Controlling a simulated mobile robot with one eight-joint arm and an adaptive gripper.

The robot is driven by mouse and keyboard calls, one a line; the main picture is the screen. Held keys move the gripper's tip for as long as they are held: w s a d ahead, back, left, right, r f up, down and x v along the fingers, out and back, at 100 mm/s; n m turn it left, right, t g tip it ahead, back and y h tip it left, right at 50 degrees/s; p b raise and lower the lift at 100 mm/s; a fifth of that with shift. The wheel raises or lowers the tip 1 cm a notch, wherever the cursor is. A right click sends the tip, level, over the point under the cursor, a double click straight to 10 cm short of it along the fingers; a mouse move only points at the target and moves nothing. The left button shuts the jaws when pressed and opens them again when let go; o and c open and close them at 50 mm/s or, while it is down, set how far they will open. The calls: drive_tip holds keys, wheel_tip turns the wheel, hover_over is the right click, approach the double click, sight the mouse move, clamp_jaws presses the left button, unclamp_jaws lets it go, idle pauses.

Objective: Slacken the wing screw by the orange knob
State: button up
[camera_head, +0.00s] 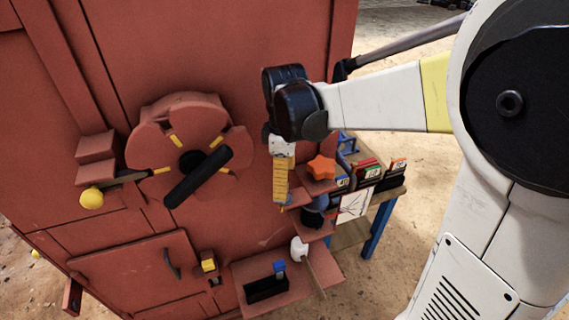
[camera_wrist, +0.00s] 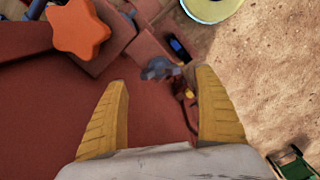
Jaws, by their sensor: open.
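The orange star-shaped knob (camera_head: 321,167) sits on a red bracket at the right edge of the red machine. It also shows at the upper left of the wrist view (camera_wrist: 78,30). A small blurred grey part (camera_wrist: 158,69), which looks like the wing screw, lies beyond and between my fingertips in the wrist view. In the head view it is not clearly visible behind my fingers. My gripper (camera_head: 281,196) points down in front of the machine, left of the orange knob. Its yellow fingers (camera_wrist: 162,78) are apart with nothing between them; contact with the grey part cannot be told.
A red shelf (camera_head: 240,274) below bears a black open box (camera_head: 266,289) and a blue cube (camera_head: 279,266). A white-headed mallet (camera_head: 299,249) is beside them. A blue-legged table (camera_head: 376,232) stands behind right. A round housing with a black bar (camera_head: 197,177) is at left.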

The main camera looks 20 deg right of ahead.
wheel_tip(320, 180, up, 7)
idle(0.4)
drive_tip(key=s+f+m+t+b, duration=0.1)
drive_tip(key=s+f+m+t, duration=0.1)
drive_tip(key=s+m, duration=0.4)
drive_tip(key=s+f+m+t+b, duration=0.2)
drive_tip(key=s+m+t, duration=0.3)
drive_tip(key=s, duration=0.1)
drive_tip(key=shift+s+f+m, duration=0.3)
drive_tip(key=shift+m, duration=0.1)
drive_tip(key=shift+a, duration=0.1)
